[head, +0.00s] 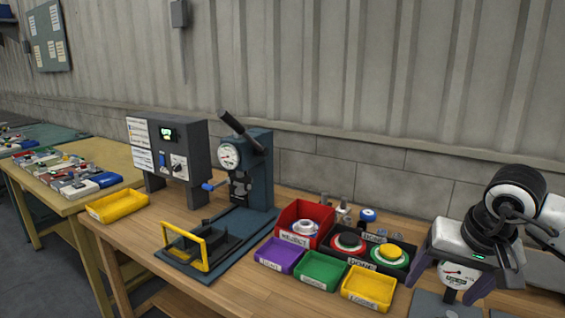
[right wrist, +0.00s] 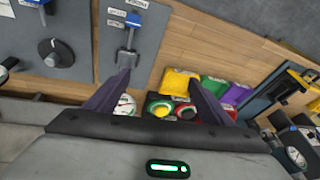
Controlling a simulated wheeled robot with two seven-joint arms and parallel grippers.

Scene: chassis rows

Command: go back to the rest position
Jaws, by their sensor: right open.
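My right gripper (head: 445,284) hangs over the right end of the wooden workbench (head: 150,225) in the head view, its fingers spread. In the right wrist view its two dark fingers (right wrist: 158,82) stand wide apart with nothing held between them. My left gripper is in neither view.
A press with a gauge (head: 229,156) and a control box (head: 168,148) stand on the bench. Red (head: 303,213), purple (head: 280,254), green (head: 325,270) and yellow (head: 369,286) bins sit left of my right gripper. A yellow tray (head: 117,206) lies at the left edge.

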